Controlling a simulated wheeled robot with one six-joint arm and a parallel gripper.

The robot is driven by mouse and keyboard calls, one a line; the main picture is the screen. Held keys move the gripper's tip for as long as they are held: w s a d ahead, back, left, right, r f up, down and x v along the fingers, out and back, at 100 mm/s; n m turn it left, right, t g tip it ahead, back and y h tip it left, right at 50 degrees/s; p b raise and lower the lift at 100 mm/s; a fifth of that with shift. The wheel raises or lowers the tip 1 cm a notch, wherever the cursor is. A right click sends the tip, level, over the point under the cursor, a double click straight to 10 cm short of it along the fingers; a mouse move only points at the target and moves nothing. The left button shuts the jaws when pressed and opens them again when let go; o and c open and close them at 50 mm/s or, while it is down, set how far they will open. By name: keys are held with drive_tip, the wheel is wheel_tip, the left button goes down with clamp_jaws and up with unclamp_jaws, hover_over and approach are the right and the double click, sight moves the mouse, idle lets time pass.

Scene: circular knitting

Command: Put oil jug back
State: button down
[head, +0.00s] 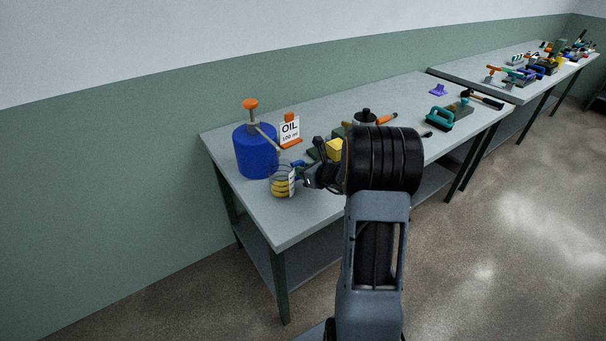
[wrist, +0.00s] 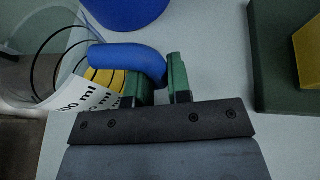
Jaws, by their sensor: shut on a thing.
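The oil jug (head: 283,181) is a clear cylinder with dark rings, yellow oil low inside and a white ml label. It is near the front left edge of the table, and I cannot tell whether it touches the top. My gripper (head: 313,174) is at its right side. In the wrist view the jug (wrist: 57,62) is at the left, and my gripper (wrist: 160,82) is shut on its blue handle (wrist: 125,58). An OIL 100 ml sign (head: 289,131) stands behind the jug, beside a blue drum (head: 254,152) with an orange-topped pump.
The grey table (head: 290,220) has bare top in front of and right of the jug. A yellow block (head: 334,149) on a dark green base is right of my gripper. A teal tool (head: 439,119) lies farther right. A second table (head: 455,73) with many items continues beyond.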

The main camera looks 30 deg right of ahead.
drive_tip(key=shift+f, duration=0.6)
drive_tip(key=shift+f, duration=0.1)
drive_tip(key=shift+f+b, duration=0.15)
drive_tip(key=shift+b, duration=0.15)
drive_tip(key=c, duration=1.1)
unclamp_jaws()
drive_tip(key=shift+o, duration=0.2)
